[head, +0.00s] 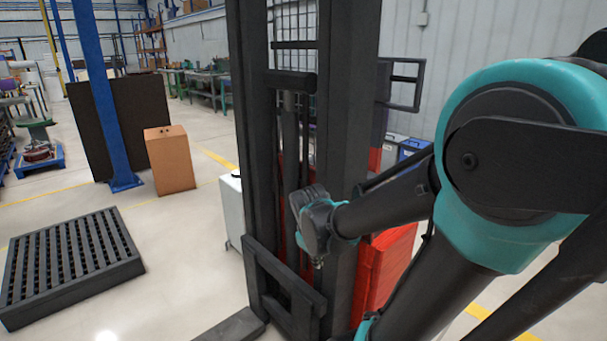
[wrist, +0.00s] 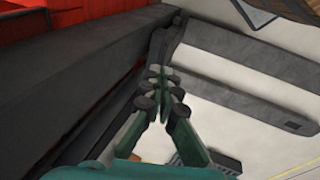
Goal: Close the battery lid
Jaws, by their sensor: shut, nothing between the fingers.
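I cannot make out the battery lid in either view. A forklift stands right in front of me in the head view, with a tall black mast (head: 347,120) and a red body (head: 392,262) partly hidden behind the mast and my arm. My gripper (head: 318,263) hangs low in front of the mast, small in this view. In the wrist view my gripper (wrist: 160,72) has its fingertips together, with nothing seen between them. Dark mast beams (wrist: 85,85) lie beside it, with red parts at the top left.
Dark forks (wrist: 245,92) reach out low over the pale floor, and one fork (head: 235,326) shows at the head view's bottom. A black slatted pallet (head: 72,262) lies at left. A brown box (head: 170,160) and blue post (head: 98,90) stand behind. Floor between is clear.

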